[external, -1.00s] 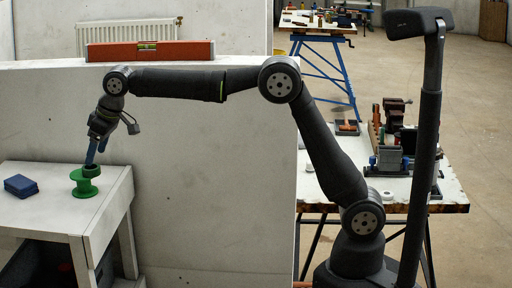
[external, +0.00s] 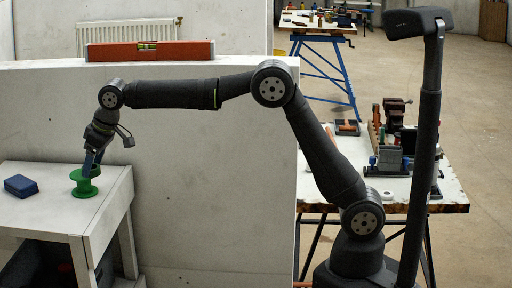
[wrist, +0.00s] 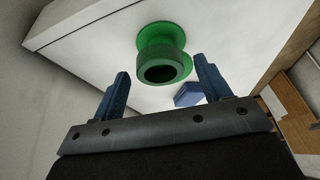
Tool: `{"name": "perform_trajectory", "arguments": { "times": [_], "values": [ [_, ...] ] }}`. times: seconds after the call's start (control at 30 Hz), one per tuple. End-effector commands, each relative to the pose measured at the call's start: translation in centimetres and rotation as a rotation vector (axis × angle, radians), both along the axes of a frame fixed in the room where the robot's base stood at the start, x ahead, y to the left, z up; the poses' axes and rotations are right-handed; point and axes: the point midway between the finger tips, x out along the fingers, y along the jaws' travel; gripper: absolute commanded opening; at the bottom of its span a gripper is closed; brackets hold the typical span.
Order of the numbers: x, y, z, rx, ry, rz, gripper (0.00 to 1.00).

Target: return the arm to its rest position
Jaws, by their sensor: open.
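My gripper (external: 93,163) is at the left, over the small white table, with its blue fingers pointing down beside a green spool (external: 85,188). In the wrist view my gripper (wrist: 163,90) is open, its two blue fingers spread wide with nothing between their tips. The green spool (wrist: 160,35) stands upright beyond the fingers there, with a darker green ring (wrist: 162,70) at its near end. I cannot tell from the external view whether a finger touches the spool.
A blue block (external: 21,186) lies on the white table (external: 40,222), left of the spool. A cluttered workbench (external: 455,192) stands at right.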

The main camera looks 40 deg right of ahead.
Motion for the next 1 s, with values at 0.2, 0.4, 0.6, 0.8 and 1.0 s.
{"name": "perform_trajectory", "arguments": {
  "times": [0.2,0.4,0.6,0.8,1.0],
  "values": [
    [0.1,0.1,3.8,0.003,-0.002,0.0,0.7],
    [0.9,-3.2,6.0,0.0,0.0,-0.003,0.7],
    [1.7,-6.6,8.0,0.0,0.0,-0.003,0.7],
    [2.5,-9.9,10.1,0.001,0.0,-0.002,0.7],
    [2.7,-12.9,12.7,0.002,-0.001,0.02,0.7]
  ]
}}
